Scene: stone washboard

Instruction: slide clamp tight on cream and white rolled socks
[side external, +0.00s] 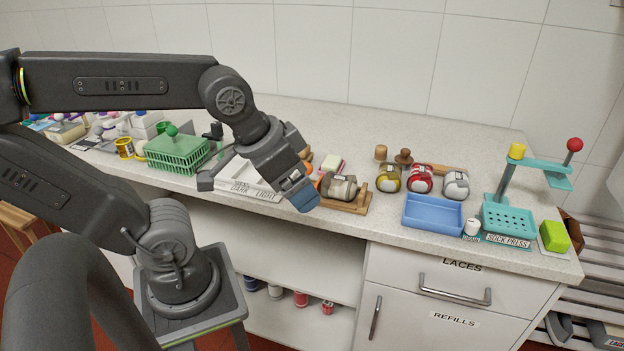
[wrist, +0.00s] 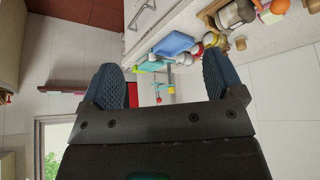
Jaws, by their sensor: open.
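A wooden slide clamp (side external: 352,206) stands near the counter's front edge, with an upright wooden jaw at its right end. Whether the jaw touches the roll is hard to tell. In the wrist view the clamp (wrist: 210,19) and roll (wrist: 233,14) are at the upper right, partly cut off by the frame edge. My gripper (side external: 304,199) has blue fingertips and hangs just left of the clamp. In the wrist view my gripper (wrist: 165,82) is open with nothing between its fingers.
Yellow (side external: 388,179), red (side external: 420,178) and white (side external: 455,184) rolls stand right of the clamp. Beyond are a blue tray (side external: 432,213) and a teal sock press (side external: 508,218). A green basket (side external: 176,155) and a sorting tray labelled dark and light (side external: 243,183) are left.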

